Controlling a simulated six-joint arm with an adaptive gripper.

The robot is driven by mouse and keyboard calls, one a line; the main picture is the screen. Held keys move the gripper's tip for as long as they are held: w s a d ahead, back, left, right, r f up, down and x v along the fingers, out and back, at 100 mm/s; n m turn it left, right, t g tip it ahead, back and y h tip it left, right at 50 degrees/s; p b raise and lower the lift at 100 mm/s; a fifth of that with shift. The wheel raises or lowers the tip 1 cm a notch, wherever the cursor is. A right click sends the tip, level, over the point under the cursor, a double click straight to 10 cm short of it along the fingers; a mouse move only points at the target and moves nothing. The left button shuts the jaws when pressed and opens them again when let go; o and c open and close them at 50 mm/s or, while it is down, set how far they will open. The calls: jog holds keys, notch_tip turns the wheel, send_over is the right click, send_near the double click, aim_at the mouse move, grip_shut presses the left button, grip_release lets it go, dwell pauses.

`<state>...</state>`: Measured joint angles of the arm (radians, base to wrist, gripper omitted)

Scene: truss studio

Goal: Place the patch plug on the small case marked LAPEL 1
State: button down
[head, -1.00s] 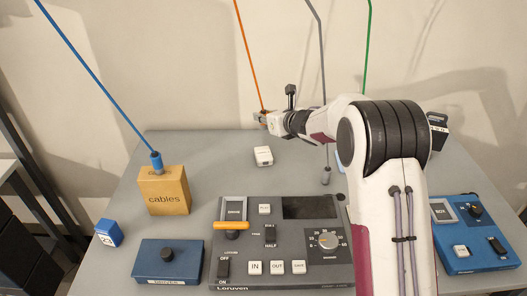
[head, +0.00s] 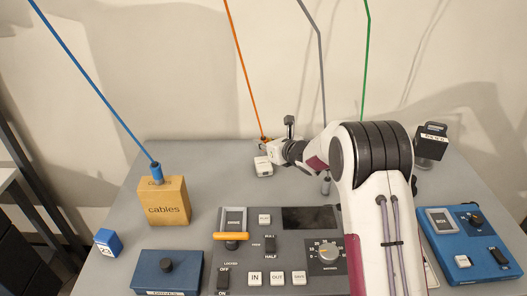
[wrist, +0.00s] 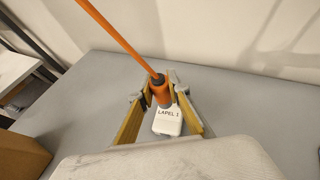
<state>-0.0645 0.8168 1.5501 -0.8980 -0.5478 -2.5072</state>
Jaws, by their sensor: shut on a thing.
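The patch plug is an orange cylinder (wrist: 160,92) with a dark collar, on an orange cable (wrist: 115,38) that runs up and left. My gripper (wrist: 161,88) is shut on it, a finger on each side. The small white case (wrist: 168,123) lettered LAPEL 1 shows just below the plug in the wrist view, partly covered by it. In the head view, my gripper (head: 264,142) is at the back of the table, just above and behind the white case (head: 263,168). I cannot tell whether the plug touches the case.
A cardboard cables box (head: 163,203) with a blue plug (head: 157,172) stands left. A grey plug (head: 326,186) hangs right of the case. A dark control panel (head: 255,265) and blue boxes lie in front. A black box (head: 431,140) stands back right.

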aim_at(265, 152)
jog(key=shift+f, duration=1.85)
jog(key=shift+f, duration=0.15)
jog(key=c, duration=1.9)
grip_release()
jog(key=shift+r, duration=0.2)
jog(key=shift+s+d+r, duration=0.15)
jog(key=shift+s+d, duration=0.05)
jog(key=shift+s, duration=0.1)
jog(key=shift+v, duration=5.6)
jog(key=shift+s, duration=0.1)
